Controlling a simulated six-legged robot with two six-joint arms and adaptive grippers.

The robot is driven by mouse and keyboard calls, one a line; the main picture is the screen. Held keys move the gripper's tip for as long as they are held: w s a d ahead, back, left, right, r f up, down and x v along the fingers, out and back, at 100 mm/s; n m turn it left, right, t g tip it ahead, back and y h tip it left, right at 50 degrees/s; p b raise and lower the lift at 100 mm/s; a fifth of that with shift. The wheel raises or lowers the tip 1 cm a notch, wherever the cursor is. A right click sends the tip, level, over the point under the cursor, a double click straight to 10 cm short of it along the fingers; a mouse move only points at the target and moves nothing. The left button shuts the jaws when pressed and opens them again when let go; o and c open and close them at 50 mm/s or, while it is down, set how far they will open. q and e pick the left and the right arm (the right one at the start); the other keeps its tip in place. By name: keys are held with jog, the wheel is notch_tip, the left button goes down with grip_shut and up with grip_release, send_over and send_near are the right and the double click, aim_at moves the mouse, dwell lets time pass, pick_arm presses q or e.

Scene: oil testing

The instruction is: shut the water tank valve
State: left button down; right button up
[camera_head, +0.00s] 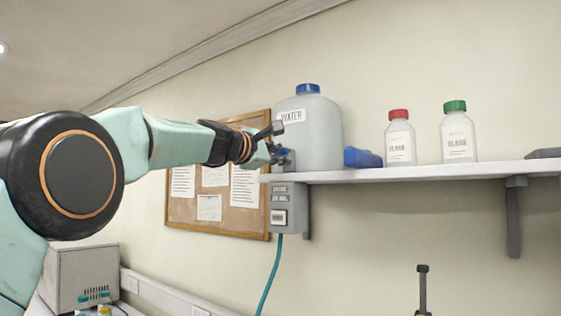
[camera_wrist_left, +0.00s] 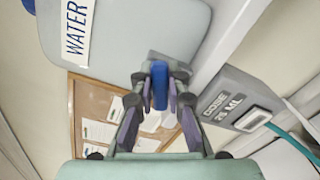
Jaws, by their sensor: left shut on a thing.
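The water tank (camera_head: 318,120) is a translucent grey jug with a blue cap and a WATER label, standing on the left end of the shelf. It also shows at the top of the left wrist view (camera_wrist_left: 130,40). Its blue valve handle (camera_wrist_left: 159,84) sits low on the tank, between my left gripper's fingertips. My left gripper (camera_head: 277,156) reaches in from the left to the tank's lower front and is shut on the handle. In the left wrist view the fingers (camera_wrist_left: 159,97) lie on either side of it. In the head view the gripper partly hides the valve. My right gripper is not in view.
The white shelf (camera_head: 450,171) holds a blue object (camera_head: 362,158), a red-capped bottle (camera_head: 400,140) and a green-capped bottle (camera_head: 457,135). A grey dosing box (camera_head: 283,208) with a teal hose hangs below the shelf's left end. A corkboard (camera_head: 217,208) is behind.

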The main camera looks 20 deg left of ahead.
pick_arm(q)
jog(key=m, duration=0.2)
jog(key=m+b, duration=0.1)
jog(key=m, duration=0.1)
jog(key=shift+d+f, duration=0.1)
jog(key=shift+f, duration=0.1)
jog(key=shift+m, duration=0.3)
jog(key=shift+f+b, duration=0.15)
jog(key=shift+b, duration=0.15)
jog(key=c, duration=1.7)
grip_release()
jog(key=o, duration=0.4)
jog(key=shift+s+r, duration=0.25)
jog(key=shift+w, duration=0.2)
jog(key=shift+f, duration=0.1)
